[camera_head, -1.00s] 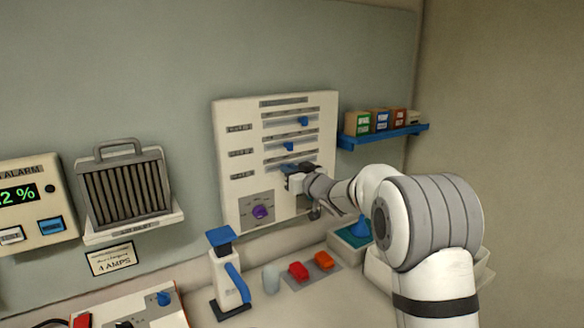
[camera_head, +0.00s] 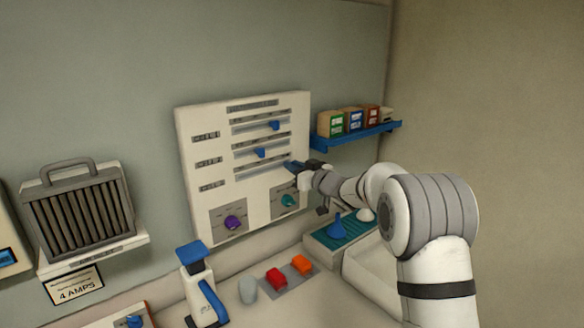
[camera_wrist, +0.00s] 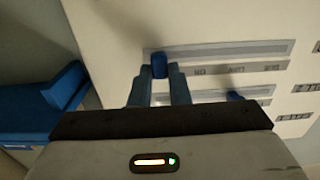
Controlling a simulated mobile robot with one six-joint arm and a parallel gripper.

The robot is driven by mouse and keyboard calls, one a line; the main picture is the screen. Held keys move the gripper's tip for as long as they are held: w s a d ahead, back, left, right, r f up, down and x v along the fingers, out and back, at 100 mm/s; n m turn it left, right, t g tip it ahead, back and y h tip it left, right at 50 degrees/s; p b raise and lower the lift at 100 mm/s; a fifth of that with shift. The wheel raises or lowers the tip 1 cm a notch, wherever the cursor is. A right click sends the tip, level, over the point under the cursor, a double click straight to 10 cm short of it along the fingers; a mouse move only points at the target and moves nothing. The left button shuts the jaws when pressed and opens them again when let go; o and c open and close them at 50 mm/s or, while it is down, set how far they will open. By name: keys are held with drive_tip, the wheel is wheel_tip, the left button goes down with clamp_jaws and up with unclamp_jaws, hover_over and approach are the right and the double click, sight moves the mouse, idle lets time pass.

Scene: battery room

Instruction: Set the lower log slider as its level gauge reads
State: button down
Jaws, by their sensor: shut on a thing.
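A cream panel (camera_head: 218,185) on the wall carries three horizontal slider slots with blue knobs. The top knob (camera_head: 275,125) stands right of centre and the middle knob (camera_head: 261,152) is a little left of it. My gripper (camera_head: 294,167) is at the lowest slot, near its right end. In the wrist view, my blue fingers (camera_wrist: 160,80) are shut on the lower slider's blue knob (camera_wrist: 159,66), at one end of its slot (camera_wrist: 220,50).
Below the slots are a purple dial (camera_head: 233,222) and a teal dial (camera_head: 288,200). A blue shelf (camera_head: 360,135) with small boxes is right of the panel. A blue-handled device (camera_head: 200,285), a cup (camera_head: 248,290) and red and orange blocks stand on the counter below.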

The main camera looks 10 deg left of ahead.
drive_tip(key=c, duration=1.5)
unclamp_jaws()
drive_tip(key=shift+w+d, duration=0.2)
drive_tip(key=shift+d, duration=0.1)
drive_tip(key=shift+o, duration=0.7)
drive_tip(key=shift+a, duration=0.1)
drive_tip(key=shift+s, duration=0.1)
drive_tip(key=b+v, duration=0.2)
drive_tip(key=v, duration=0.5)
drive_tip(key=shift+s+d+b, duration=0.25)
drive_tip(key=shift+d+b, duration=0.05)
